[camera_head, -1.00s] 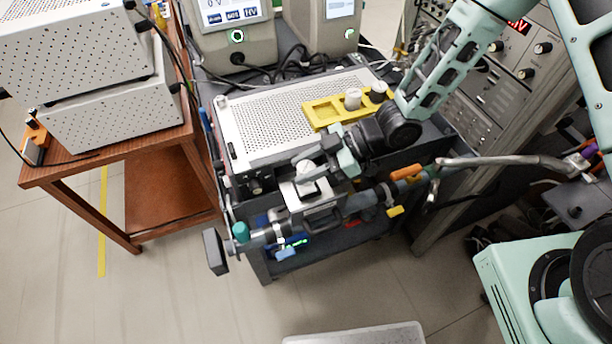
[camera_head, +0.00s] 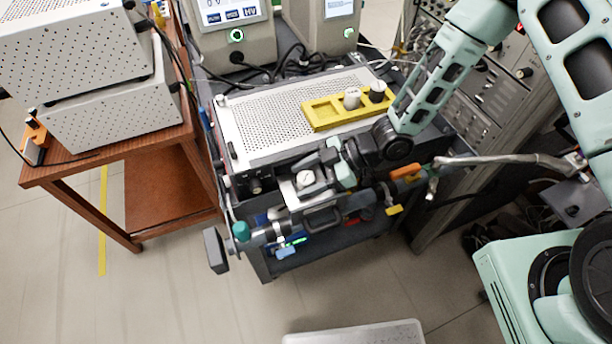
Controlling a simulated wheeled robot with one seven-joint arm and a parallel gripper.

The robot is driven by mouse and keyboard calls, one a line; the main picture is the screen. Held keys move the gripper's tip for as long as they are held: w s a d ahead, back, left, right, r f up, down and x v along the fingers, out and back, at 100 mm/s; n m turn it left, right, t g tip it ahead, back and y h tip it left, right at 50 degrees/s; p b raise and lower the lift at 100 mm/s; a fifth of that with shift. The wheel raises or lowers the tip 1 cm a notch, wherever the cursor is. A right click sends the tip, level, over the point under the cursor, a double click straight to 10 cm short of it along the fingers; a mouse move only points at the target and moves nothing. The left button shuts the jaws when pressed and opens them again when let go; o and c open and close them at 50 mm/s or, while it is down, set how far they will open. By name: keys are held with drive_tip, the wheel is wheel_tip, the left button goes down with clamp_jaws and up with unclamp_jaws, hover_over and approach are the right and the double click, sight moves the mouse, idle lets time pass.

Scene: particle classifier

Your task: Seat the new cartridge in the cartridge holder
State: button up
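The cartridge holder (camera_head: 287,196) is a pale metal block on the horizontal pipe assembly at the front of the cart. A white cartridge (camera_head: 305,179) sits at the holder's top, with only its round pale top clearly showing. My gripper (camera_head: 308,171) reaches in from the upper right with its fingers at the cartridge; it appears shut on it. The cartridge's lower part is hidden, so I cannot tell how deep it sits. A yellow tray (camera_head: 322,113) on the cart top has an empty left pocket, a white cartridge (camera_head: 352,98) in the middle and a black-topped one (camera_head: 377,91) at right.
A perforated metal box top (camera_head: 270,118) lies behind the holder. The pipe (camera_head: 360,203) carries a teal knob (camera_head: 241,231) and an orange handle (camera_head: 406,172). A wooden table (camera_head: 110,163) with white boxes stands left. An instrument rack stands right. The front floor is mostly clear.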

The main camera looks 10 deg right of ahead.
drive_tip(key=shift+r, duration=0.15)
drive_tip(key=s+b+v, duration=0.1)
drive_tip(key=b+v, duration=0.1)
drive_tip(key=v, duration=1)
drive_tip(key=w+a+r+m+t+h, duration=0.1)
drive_tip(key=w+r+m+t+h, duration=0.35)
drive_tip(key=r+h, duration=0.35)
drive_tip(key=s+r+m+g+h, duration=0.1)
drive_tip(key=s+r+m, duration=0.2)
drive_tip(key=s, duration=0.8)
drive_tip(key=s+r+m+g+h, duration=0.2)
drive_tip(key=s+r, duration=0.4)
drive_tip(key=s, duration=0.5)
drive_tip(key=shift+d+r+m+h, duration=0.2)
drive_tip(key=shift+d+m+h, duration=0.1)
drive_tip(key=shift+m, duration=0.55)
drive_tip(key=shift+g, duration=0.25)
